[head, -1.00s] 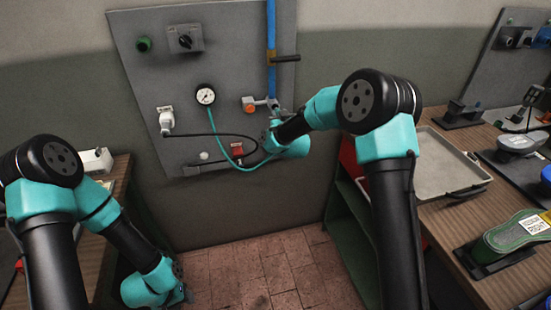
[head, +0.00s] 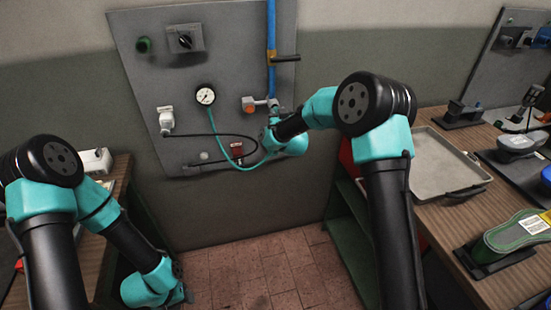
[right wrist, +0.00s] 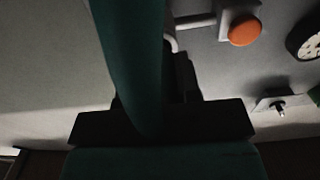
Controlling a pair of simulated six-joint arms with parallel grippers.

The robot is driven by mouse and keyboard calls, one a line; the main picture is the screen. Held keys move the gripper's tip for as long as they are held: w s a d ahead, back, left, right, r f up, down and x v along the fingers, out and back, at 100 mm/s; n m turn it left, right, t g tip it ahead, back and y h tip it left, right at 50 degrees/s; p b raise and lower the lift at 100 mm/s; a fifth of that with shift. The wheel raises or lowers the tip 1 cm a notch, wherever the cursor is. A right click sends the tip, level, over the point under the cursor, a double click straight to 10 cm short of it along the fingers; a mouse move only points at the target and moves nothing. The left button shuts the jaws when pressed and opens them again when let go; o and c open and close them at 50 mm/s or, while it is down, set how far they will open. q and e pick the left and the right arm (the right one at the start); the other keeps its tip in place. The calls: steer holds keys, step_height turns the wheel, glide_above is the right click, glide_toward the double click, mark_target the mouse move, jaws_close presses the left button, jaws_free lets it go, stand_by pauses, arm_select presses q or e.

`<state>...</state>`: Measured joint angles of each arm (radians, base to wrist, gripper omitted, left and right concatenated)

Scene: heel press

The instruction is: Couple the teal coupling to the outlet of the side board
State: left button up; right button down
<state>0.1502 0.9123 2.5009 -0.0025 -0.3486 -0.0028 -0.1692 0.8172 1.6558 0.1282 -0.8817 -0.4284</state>
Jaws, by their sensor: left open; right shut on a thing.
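The side board (head: 225,75) stands against the wall. Its outlet looks to be the fitting (head: 272,105) at the foot of the blue pipe, beside the orange button. A teal hose (head: 228,150) runs from the round gauge down to my right gripper (head: 270,128). That gripper is shut on the teal coupling, just below the outlet. The coupling is hidden by the hand in the head view. In the right wrist view the dark teal hose (right wrist: 130,60) crosses the jaws. I cannot tell whether the coupling touches the outlet. My left gripper (head: 184,292) is open, low at left, barely showing.
The board also bears the gauge (head: 205,95), a white fitting with a black cable (head: 166,120), a switch box (head: 184,39) and a black valve lever (head: 286,58). A grey tray (head: 445,165) lies on the right bench. The floor (head: 250,265) between benches is clear.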

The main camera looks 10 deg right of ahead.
steer(key=shift+w, duration=0.75)
steer(key=c, duration=0.7)
jaws_free()
steer(key=shift+c, duration=0.2)
steer(key=s+d, duration=0.1)
steer(key=s, duration=1.6)
steer(key=shift+s, duration=0.2)
steer(key=shift+d, duration=0.1)
